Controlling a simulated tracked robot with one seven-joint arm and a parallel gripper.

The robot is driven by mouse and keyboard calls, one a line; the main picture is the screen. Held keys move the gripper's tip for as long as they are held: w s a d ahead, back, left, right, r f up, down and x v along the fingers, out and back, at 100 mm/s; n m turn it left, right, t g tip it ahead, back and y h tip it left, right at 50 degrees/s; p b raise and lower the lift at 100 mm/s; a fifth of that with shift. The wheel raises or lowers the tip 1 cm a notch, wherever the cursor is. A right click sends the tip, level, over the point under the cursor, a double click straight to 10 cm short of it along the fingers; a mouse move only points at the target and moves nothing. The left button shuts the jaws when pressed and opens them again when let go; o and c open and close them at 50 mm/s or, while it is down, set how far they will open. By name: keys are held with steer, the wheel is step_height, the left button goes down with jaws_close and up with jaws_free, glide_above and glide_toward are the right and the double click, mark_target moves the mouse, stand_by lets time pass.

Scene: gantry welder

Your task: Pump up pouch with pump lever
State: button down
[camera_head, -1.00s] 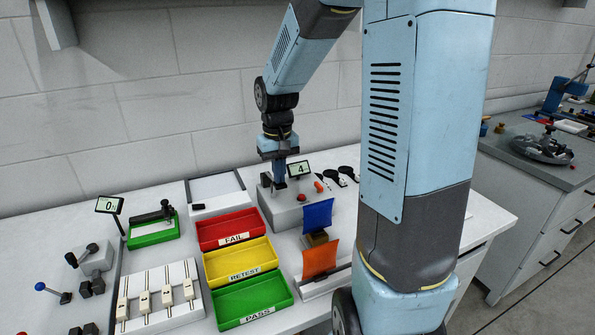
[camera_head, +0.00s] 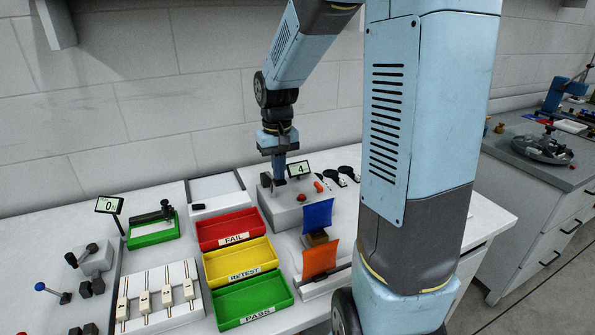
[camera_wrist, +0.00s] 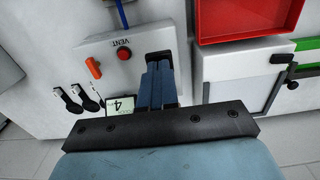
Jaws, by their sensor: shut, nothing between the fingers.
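The grey pump box (camera_head: 291,212) stands at the back of the bench, and its small display (camera_head: 300,169) reads 4. My gripper (camera_head: 279,183) is shut, pointing down at the box's left part. In the wrist view my shut fingers (camera_wrist: 158,80) are at a black part (camera_wrist: 159,56) on the box, probably the pump lever; they partly hide it, and I cannot tell whether they touch. A red VENT button (camera_wrist: 124,54) and an orange handle (camera_wrist: 93,68) are beside it. A blue pouch-like sheet (camera_head: 318,214) and an orange one (camera_head: 320,258) stand in front of the box.
Red FAIL (camera_head: 231,225), yellow RETEST (camera_head: 239,257) and green PASS (camera_head: 252,294) trays stand left of the sheets. Black-handled items (camera_head: 345,173) lie right of the box. A second display (camera_head: 109,205) reads 0. The wall is close behind.

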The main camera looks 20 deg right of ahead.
steer(key=shift+f, duration=1.95)
steer(key=shift+r, duration=2.55)
steer(key=shift+f, duration=0.1)
steer(key=shift+f, duration=2.5)
steer(key=shift+r, duration=2.65)
steer(key=shift+f, duration=0.15)
